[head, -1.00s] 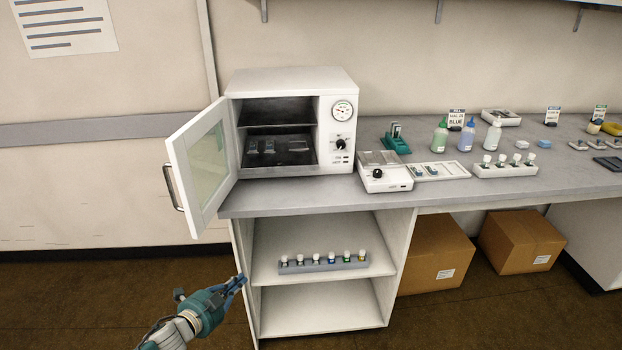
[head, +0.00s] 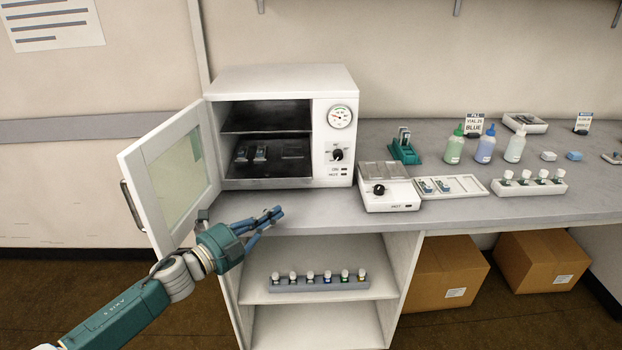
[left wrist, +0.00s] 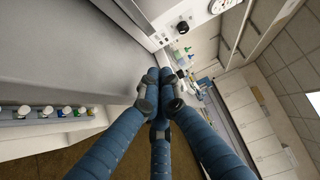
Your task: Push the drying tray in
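The dark drying tray (head: 276,166) lies low inside the open white oven (head: 285,78) in the head view. Two small holders (head: 261,152) stand on its left part, and its right part looks bare. I cannot tell whether its front edge sticks out. My left gripper (head: 278,214) is in front of the counter edge, below and in front of the oven opening, apart from the tray. In the left wrist view, its blue fingers (left wrist: 158,74) come together at the tips with nothing between them. My right gripper is not in view.
The oven's glass door (head: 178,175) stands open to the left, close above my left arm. A vial rack (head: 318,284) sits on the shelf below. The counter strip before the oven is clear.

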